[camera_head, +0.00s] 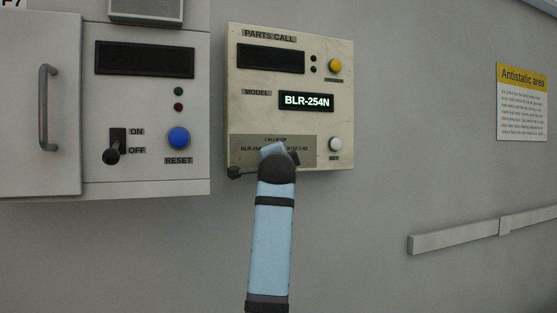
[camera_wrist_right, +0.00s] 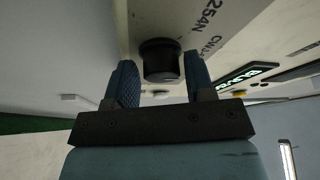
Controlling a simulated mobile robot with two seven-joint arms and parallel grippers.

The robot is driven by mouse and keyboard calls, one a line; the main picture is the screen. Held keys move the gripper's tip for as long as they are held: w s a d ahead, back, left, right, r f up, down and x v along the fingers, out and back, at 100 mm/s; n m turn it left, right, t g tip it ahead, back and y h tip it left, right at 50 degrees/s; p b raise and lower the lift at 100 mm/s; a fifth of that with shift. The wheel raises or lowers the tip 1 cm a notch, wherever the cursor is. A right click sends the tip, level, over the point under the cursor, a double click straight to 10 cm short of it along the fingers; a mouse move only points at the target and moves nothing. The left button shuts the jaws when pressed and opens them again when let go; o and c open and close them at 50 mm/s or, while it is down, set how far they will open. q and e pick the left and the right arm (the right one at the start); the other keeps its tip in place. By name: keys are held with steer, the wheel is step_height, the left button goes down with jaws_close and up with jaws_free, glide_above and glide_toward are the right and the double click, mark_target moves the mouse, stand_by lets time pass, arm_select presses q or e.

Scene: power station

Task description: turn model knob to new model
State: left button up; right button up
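The cream parts call panel (camera_head: 290,120) is on the wall, with a lit model display (camera_head: 306,101) reading BLR-254N. The display also shows at a slant in the right wrist view (camera_wrist_right: 246,76). A black round knob (camera_wrist_right: 160,60) stands out from the panel's lower part in the right wrist view. In the head view my right arm hides the knob. My right gripper (camera_wrist_right: 161,58) has its two fingers apart, one on each side of the knob. The gaps are narrow, and I cannot tell if the fingers touch it. My left gripper is in neither view.
Right of my arm, the panel has a white set button (camera_head: 335,144) and, above, a yellow button (camera_head: 335,66). Left of it is a grey cabinet with a blue reset button (camera_head: 178,138) and a black on-off switch (camera_head: 115,148). A rail (camera_head: 480,231) runs along the wall at right.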

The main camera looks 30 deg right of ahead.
steer(key=shift+o, duration=0.6)
steer(key=b+v, duration=0.3)
steer(key=v, duration=1.1)
